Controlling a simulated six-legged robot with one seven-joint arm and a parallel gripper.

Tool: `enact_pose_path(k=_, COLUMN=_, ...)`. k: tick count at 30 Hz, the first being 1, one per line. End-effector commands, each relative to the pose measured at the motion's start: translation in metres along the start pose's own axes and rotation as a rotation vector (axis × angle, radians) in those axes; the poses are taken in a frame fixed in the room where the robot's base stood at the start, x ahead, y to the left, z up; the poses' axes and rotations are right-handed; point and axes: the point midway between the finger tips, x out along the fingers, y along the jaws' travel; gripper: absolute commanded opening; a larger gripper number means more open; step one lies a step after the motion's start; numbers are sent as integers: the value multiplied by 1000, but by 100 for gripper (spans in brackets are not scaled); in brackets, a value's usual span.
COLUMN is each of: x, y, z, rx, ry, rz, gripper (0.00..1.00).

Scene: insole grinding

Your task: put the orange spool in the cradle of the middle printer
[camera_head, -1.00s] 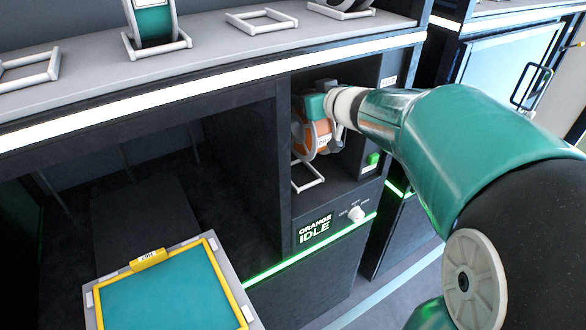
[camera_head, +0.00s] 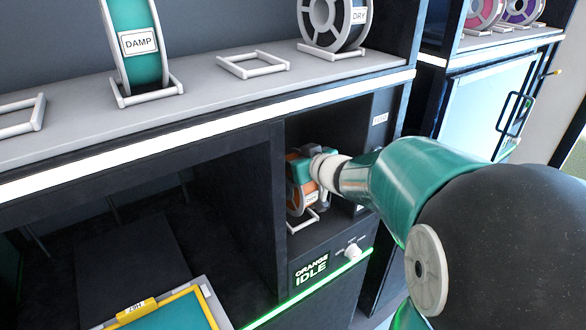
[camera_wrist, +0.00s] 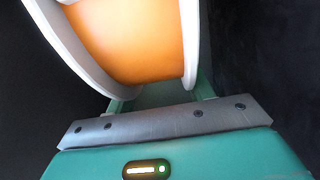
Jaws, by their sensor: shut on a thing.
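The orange spool (camera_head: 295,199) with pale flanges is inside the printer bay, low over the white cradle (camera_head: 309,221); whether it bears on the cradle is hard to tell. My gripper (camera_head: 306,168) is shut on the spool from above and right, and covers much of it. In the wrist view the orange spool (camera_wrist: 125,38) fills the upper middle, between its two pale flanges, close against my gripper (camera_wrist: 155,98). A panel below the bay reads ORANGE IDLE (camera_head: 311,271).
On the shelf above stand a teal spool marked DAMP (camera_head: 147,68), an empty cradle (camera_head: 254,65) and a dark spool marked DRY (camera_head: 335,20). The bay's dark walls stand close around my gripper. A knob (camera_head: 352,250) is below. A yellow-framed plate (camera_head: 165,308) lies at lower left.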

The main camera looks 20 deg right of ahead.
Motion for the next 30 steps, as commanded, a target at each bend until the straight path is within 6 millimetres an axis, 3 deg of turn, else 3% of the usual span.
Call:
enact_pose_path(k=6, x=10, y=0, z=25, rx=2, ry=-1, rz=-1, gripper=0)
enact_pose_path(k=19, x=13, y=0, z=30, rx=1, ry=0, rz=-1, gripper=0)
enact_pose_path(k=20, x=13, y=0, z=31, rx=1, ry=-3, rz=-1, gripper=58)
enact_pose_path(k=21, x=13, y=0, z=31, rx=1, ry=-3, rz=0, gripper=66)
enact_pose_path(k=23, x=13, y=0, z=31, rx=1, ry=-3, rz=0, gripper=74)
enact_pose_path(k=30, x=12, y=0, z=30, rx=1, ry=-2, rz=0, gripper=74)
